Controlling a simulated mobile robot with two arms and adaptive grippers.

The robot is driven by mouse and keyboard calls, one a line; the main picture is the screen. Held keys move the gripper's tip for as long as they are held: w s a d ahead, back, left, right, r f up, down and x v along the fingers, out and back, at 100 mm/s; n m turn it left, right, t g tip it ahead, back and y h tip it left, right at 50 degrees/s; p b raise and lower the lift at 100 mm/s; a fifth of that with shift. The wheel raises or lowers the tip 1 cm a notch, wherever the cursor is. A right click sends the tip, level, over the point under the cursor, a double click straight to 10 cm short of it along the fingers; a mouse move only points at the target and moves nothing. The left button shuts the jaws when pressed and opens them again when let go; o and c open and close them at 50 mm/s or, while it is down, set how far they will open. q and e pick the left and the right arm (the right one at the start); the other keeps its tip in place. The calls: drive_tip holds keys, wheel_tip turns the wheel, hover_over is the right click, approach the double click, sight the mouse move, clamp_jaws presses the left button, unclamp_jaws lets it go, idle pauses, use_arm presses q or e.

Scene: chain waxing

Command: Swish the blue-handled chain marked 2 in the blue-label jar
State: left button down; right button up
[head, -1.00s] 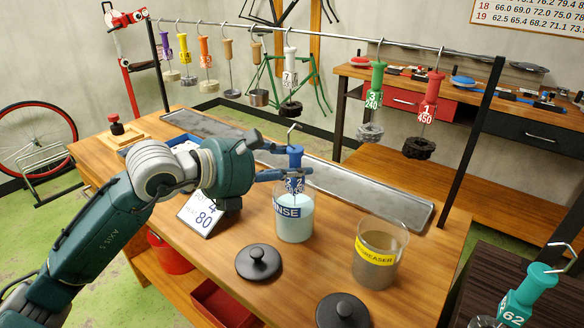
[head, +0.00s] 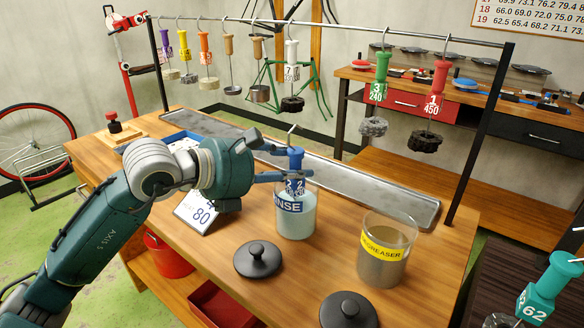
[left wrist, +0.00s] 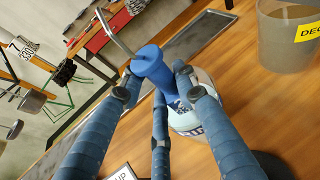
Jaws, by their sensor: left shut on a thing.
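The blue handle marked 2 (head: 295,160) stands upright at the mouth of the blue-label jar (head: 296,218), whose band reads RINSE. Its hook points up. My left gripper (head: 268,164) is shut on the blue handle, and the left wrist view shows its fingers around the handle (left wrist: 152,62). The chain below the handle is hidden in the pale, cloudy liquid of the jar. The jar also shows behind the fingers in the left wrist view (left wrist: 188,122). My right gripper is not in view.
A yellow-label degreaser jar (head: 386,250) stands to the right. Two black lids (head: 258,260) (head: 346,310) lie in front. A metal drip tray (head: 380,193) lies behind, under a rail of hanging chains. A teal handle (head: 548,285) is at lower right.

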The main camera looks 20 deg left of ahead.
sight(288, 153)
use_arm(q)
wheel_tip(288, 153, up, 4)
drive_tip(key=shift+d+f+p, duration=0.15)
drive_tip(key=shift+f+p, duration=0.1)
drive_tip(key=shift+p, duration=0.6)
drive_tip(key=shift+r, duration=0.15)
drive_tip(key=f+b, duration=0.4)
drive_tip(key=shift+a+f, duration=0.1)
drive_tip(key=shift+a, duration=0.15)
drive_tip(key=shift+s+a, duration=0.1)
drive_tip(key=shift+a, duration=0.15)
drive_tip(key=r+p, duration=0.1)
drive_tip(key=d+r+p, duration=0.1)
drive_tip(key=r, duration=0.1)
drive_tip(key=shift+d+r, duration=0.1)
drive_tip(key=shift+r, duration=0.2)
wheel_tip(288, 153, up, 5)
drive_tip(key=p, duration=0.4)
drive_tip(key=shift+r, duration=0.15)
wheel_tip(288, 153, up, 6)
drive_tip(key=p, duration=0.4)
drive_tip(key=shift+p, duration=0.35)
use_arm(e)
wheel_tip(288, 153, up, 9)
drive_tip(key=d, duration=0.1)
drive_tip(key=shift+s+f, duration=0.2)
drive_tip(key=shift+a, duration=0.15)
